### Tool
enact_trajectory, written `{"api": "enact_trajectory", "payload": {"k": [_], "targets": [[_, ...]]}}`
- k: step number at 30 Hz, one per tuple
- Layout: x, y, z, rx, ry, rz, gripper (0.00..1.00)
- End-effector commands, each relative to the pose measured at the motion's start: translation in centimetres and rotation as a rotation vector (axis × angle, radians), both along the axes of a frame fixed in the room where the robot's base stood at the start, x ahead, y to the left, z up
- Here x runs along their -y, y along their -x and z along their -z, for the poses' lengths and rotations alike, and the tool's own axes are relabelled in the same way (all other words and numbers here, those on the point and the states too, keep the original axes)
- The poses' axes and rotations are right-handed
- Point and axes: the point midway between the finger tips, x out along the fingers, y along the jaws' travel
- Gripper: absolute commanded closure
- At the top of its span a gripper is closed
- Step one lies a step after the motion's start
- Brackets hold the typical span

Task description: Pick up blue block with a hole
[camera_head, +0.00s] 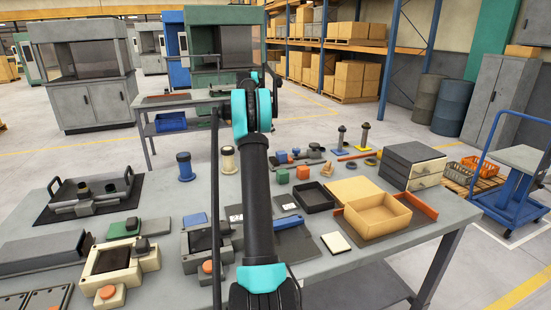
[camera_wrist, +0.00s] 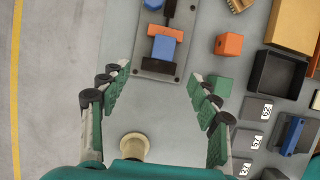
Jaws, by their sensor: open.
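A blue block (camera_wrist: 163,48) sits in a grey fixture (camera_wrist: 150,66) against an orange piece, at the top centre of the wrist view. It also shows as a small blue block (camera_head: 282,156) near the middle of the table in the head view. I cannot make out a hole in it. My gripper (camera_wrist: 163,92) is open and empty, with its green-padded fingers wide apart. In the wrist picture the fingertips lie below the blue block, to either side of it. In the head view my gripper cannot be made out behind my arm.
A green block (camera_wrist: 221,85) lies close to the right fingertips, with an orange block (camera_wrist: 229,44) above it. A cream cylinder (camera_wrist: 135,147) stands low between the fingers. A black tray (camera_wrist: 276,75) and a long blue piece (camera_wrist: 292,135) are at right.

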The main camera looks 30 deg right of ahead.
Motion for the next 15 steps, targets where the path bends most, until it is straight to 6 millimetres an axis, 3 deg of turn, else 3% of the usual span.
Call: {"api": "enact_trajectory", "payload": {"k": [15], "targets": [[3.5,1.0,9.0,0.002,0.001,0.002,0.38]]}}
